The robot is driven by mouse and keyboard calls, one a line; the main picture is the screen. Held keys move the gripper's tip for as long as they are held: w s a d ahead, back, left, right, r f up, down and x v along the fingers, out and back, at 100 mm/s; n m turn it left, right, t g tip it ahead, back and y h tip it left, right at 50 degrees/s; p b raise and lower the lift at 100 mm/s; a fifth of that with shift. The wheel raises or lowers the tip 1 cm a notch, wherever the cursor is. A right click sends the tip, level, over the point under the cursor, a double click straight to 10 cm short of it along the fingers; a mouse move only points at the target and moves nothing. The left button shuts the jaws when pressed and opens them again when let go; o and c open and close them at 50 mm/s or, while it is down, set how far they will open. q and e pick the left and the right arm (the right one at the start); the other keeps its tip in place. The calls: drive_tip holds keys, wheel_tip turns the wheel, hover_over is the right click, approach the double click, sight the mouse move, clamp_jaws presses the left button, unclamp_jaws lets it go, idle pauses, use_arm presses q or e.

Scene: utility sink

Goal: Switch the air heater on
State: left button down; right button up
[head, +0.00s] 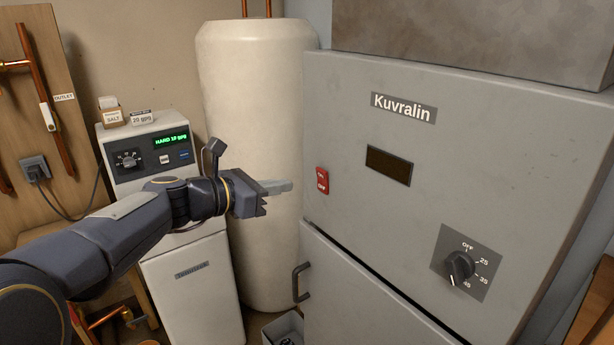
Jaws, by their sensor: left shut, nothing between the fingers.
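The air heater (400,140) is a large grey cabinet labelled "Kuvralin" on the right. A red rocker switch (322,181) sits near the left edge of its front. A dark display window (388,166) on it shows no lit digits. A black rotary knob (460,267) at the lower right has a scale marked OFF, 25, 35 and 45; its exact setting is hard to read. My left gripper (285,187) is shut and empty, its fingers pointing right toward the red switch, with a small gap visible between them. My right gripper is not in view.
A white softener unit (190,285) with a lit green display stands behind my left arm. A tall cream tank (255,90) stands between it and the heater. A dark door handle (301,283) sticks out from the heater's lower left. A grey bin (284,328) is below.

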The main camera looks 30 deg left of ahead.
sight(320, 174)
use_arm(q)
drive_tip(key=x, duration=0.2)
drive_tip(key=r+x, duration=0.1)
drive_tip(key=x, duration=0.4)
drive_tip(key=shift+w+r+p, duration=0.1)
drive_tip(key=shift+p, duration=0.3)
